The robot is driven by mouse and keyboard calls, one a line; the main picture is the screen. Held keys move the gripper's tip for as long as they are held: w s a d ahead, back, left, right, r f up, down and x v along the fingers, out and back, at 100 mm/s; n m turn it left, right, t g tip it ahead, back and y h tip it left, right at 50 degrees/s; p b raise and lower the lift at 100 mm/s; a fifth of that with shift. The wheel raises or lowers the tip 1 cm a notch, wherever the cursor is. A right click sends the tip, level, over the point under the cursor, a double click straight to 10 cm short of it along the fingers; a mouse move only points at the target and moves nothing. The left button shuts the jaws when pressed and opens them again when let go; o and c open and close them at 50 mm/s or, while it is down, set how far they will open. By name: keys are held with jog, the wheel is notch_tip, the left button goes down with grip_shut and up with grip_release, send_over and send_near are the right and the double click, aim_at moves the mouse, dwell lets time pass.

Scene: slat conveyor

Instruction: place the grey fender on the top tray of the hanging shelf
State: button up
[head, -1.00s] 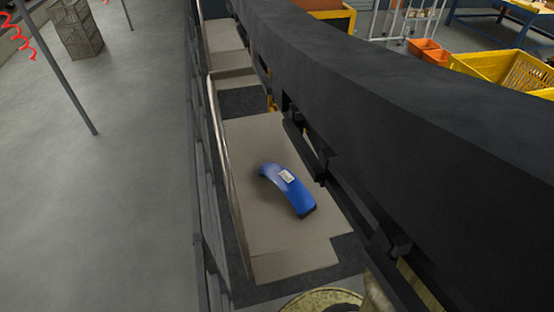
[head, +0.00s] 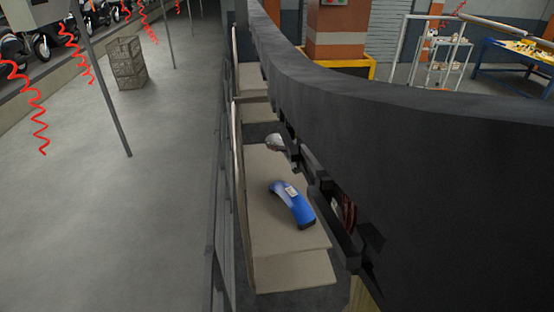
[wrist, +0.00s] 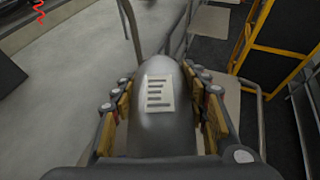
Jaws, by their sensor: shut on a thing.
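The grey fender (wrist: 165,122) fills the middle of the wrist view, with a white printed label facing up. My gripper (wrist: 160,88) is shut on it, with fingers along both sides. In the head view, a rounded silvery end (head: 274,142) shows beside the dark beam above the shelf; it looks like part of the grey fender, but I cannot be sure. The hanging shelf's upper tray (head: 262,235) is light beige. A blue fender (head: 291,204) with a white label lies on it. My gripper is not clearly visible in the head view.
A large dark curved beam (head: 420,150) runs along the shelf's right side and hides part of it. Grey rails (head: 226,180) line the left. A lower tray surface (head: 292,270) shows in front. The upper tray's far part, beyond the blue fender, looks bare.

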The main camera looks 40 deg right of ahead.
send_over(277, 162)
notch_tip(277, 162, down, 6)
jog(key=shift+f, duration=0.15)
jog(key=f, duration=0.3)
jog(key=shift+w+d+b, duration=0.15)
jog(key=shift+w+b, duration=0.05)
jog(key=shift+b, duration=0.15)
jog(key=shift+f, duration=0.2)
jog(key=shift+f+b, duration=0.2)
jog(key=shift+b, duration=0.1)
jog(key=o, duration=1.4)
jog(key=shift+s, duration=0.1)
jog(key=shift+r, duration=0.1)
jog(key=shift+r+p, duration=0.15)
jog(key=shift+p, duration=0.3)
jog(key=v, duration=1.2)
